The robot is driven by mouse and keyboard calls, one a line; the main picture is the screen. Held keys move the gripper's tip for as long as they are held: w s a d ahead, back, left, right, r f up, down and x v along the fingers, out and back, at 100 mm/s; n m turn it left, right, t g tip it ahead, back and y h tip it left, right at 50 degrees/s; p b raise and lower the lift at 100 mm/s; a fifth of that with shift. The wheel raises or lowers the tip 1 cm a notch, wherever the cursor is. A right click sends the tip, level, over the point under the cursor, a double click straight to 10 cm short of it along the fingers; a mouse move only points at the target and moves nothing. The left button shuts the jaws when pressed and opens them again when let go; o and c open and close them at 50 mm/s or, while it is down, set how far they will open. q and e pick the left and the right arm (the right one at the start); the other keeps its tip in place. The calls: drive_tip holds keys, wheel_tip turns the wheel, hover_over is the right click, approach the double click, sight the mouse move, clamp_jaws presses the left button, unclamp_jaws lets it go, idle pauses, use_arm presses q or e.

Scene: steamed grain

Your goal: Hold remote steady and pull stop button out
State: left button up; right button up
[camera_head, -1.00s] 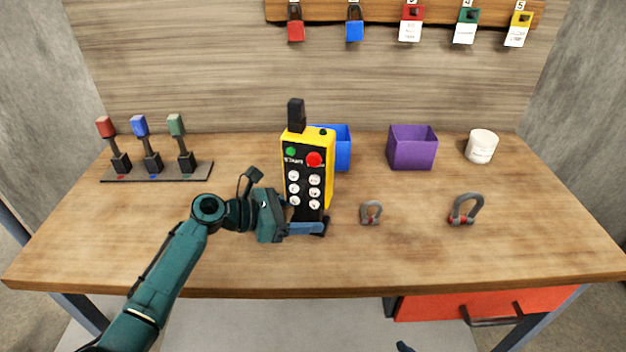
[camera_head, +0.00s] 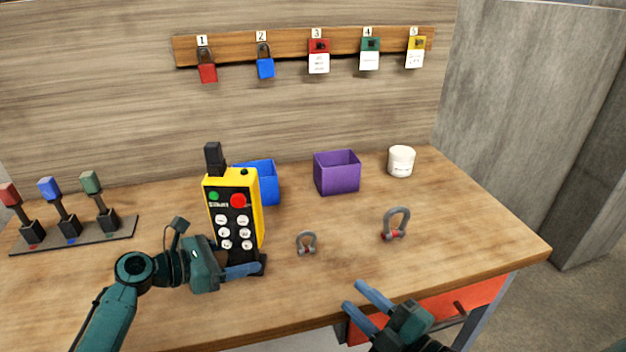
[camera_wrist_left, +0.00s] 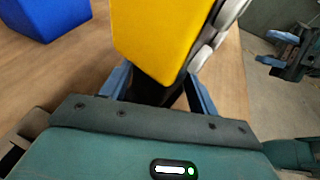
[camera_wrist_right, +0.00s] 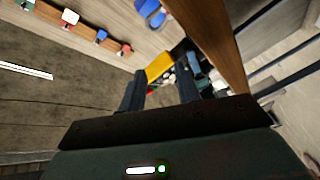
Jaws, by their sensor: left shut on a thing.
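The yellow remote (camera_head: 252,207) stands upright on the table, its black front with white buttons facing me. Its red stop button (camera_head: 238,201) is at the upper right of that front, beside a small green button. My left gripper (camera_head: 250,268) is shut on the remote's dark lower end. The left wrist view shows the yellow body (camera_wrist_left: 155,38) between its fingers. My right gripper (camera_head: 362,308) is open and empty, in front of the table's edge, to the right of the remote and apart from it. In the right wrist view the remote (camera_wrist_right: 160,66) shows beyond the open fingers.
A blue bin (camera_head: 268,184) stands behind the remote, with a purple bin (camera_head: 337,173) and a white jar (camera_head: 401,161) to its right. Two grey shackles, a small one (camera_head: 306,243) and a larger one (camera_head: 395,224), lie to the right. Levers (camera_head: 75,235) stand at left.

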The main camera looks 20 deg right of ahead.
use_arm(q)
drive_tip(key=shift+f, duration=0.1)
use_arm(e)
drive_tip(key=w+d+r+h, duration=0.2)
drive_tip(key=w+r+h, duration=0.1)
drive_tip(key=w+r, duration=0.85)
drive_tip(key=n+g+y, duration=0.5)
drive_tip(key=n+g, duration=0.4)
drive_tip(key=n, duration=0.3)
approach(243, 200)
drive_tip(key=d+r, duration=0.2)
drive_tip(key=d, duration=0.1)
drive_tip(key=x, duration=0.4)
drive_tip(key=s+x, duration=0.1)
drive_tip(key=x, duration=0.6)
drive_tip(key=shift+a+f, duration=0.45)
drive_tip(key=shift+a, duration=0.15)
drive_tip(key=shift+c, duration=0.5)
